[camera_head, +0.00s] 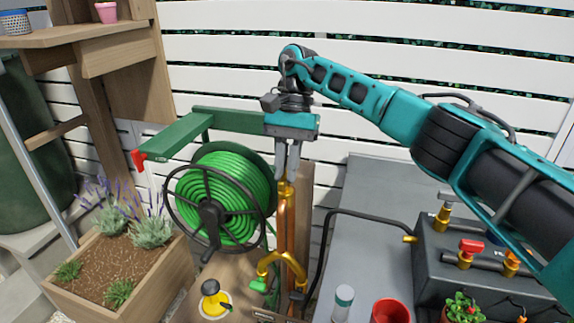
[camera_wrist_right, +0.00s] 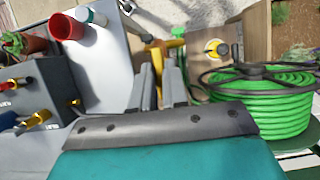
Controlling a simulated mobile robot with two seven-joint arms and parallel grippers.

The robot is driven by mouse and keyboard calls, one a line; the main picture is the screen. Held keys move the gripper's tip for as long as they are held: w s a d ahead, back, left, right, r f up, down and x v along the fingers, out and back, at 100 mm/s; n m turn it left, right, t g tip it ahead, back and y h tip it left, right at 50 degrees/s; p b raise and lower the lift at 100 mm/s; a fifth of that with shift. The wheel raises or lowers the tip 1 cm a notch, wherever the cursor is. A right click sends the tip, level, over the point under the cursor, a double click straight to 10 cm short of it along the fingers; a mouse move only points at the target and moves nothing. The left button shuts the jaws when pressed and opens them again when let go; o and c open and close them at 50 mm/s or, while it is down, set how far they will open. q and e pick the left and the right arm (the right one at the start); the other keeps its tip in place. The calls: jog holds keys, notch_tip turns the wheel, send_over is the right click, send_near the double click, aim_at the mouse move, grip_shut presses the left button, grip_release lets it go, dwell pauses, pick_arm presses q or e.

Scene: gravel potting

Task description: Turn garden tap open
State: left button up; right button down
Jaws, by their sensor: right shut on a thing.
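The garden tap (camera_head: 284,188) is a brass fitting at the top of an upright copper pipe (camera_head: 285,225), fixed to a wooden post. My right gripper (camera_head: 287,176) points down from above and is shut on the top of the tap. Its fingers hide most of the handle, so I cannot tell how far it is turned. In the right wrist view the two gripper fingers (camera_wrist_right: 161,88) are close together, with yellow brass (camera_wrist_right: 176,52) just beyond them. My left gripper is not in view.
A green hose reel (camera_head: 222,195) stands left of the pipe. A brass splitter (camera_head: 282,264) with a green lever is lower down. A planter (camera_head: 125,270) is at left. A grey valve block (camera_head: 440,262) and red cup (camera_head: 391,311) are at right on the grey bench (camera_head: 362,215).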

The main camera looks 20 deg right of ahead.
dwell(0.6)
jog(key=c, duration=1.1)
grip_release()
jog(key=shift+c, duration=0.2)
jog(key=shift+r, duration=0.1)
jog(key=v, duration=0.5)
jog(key=shift+w+r, duration=0.1)
jog(key=shift+r, duration=0.05)
jog(key=shift+p+v, duration=0.65)
jog(key=shift+v, duration=0.4)
